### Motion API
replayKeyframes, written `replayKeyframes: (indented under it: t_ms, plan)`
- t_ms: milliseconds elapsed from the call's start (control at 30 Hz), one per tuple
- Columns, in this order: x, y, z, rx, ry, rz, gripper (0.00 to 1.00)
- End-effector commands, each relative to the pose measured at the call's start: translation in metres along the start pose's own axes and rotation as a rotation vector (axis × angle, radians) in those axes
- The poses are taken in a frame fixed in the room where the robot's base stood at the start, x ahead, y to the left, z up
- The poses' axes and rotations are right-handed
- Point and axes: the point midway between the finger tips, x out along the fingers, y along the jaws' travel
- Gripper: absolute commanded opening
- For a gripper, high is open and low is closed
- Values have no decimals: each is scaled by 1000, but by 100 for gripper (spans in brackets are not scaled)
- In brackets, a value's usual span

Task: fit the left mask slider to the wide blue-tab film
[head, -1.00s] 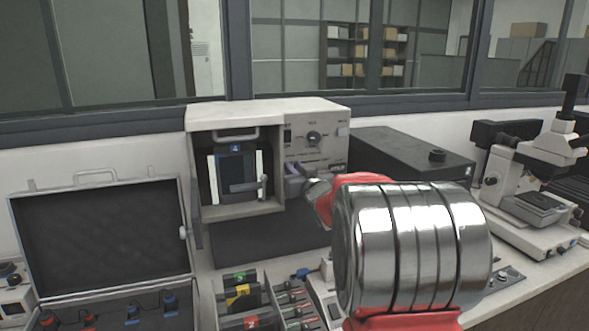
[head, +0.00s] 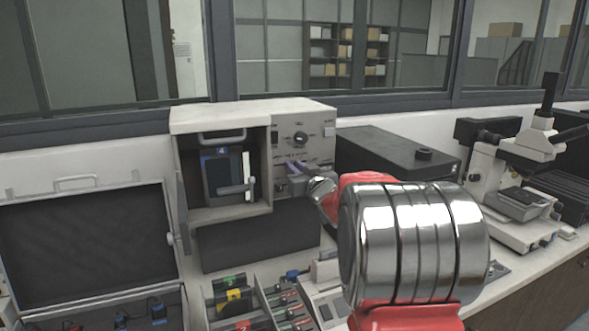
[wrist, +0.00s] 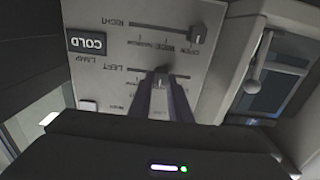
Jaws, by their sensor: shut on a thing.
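The film (head: 222,178) with a blue tab (head: 221,153) marked 4 stands in the open chamber of the beige press. A white mask strip (head: 247,176) shows along its right side; at its left edge I see only dark. In the wrist view my gripper (wrist: 162,80) is shut on the left mask slider (wrist: 160,83), on the panel row marked LEFT, which appears upside down. The fingers hide part of its scale, so its exact mark is unclear. In the head view my gripper (head: 296,170) is at the press's front panel.
The right slider (wrist: 196,36) sits near the OPEN end of its row. A rack (head: 233,302) with coloured-tab films stands below the press. An open case (head: 88,238) is at left, a microscope (head: 520,185) at right.

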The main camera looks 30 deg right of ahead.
Motion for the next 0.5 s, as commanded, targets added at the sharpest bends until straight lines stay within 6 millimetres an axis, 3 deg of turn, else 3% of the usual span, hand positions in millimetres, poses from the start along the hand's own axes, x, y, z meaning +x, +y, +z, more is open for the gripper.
replayKeyframes:
  t_ms: [133, 500]
  plan:
    - [0, -1, 0, 0, 0, -1, 25]
    - [-4, -1, 0, 0, -1, -1, 25]
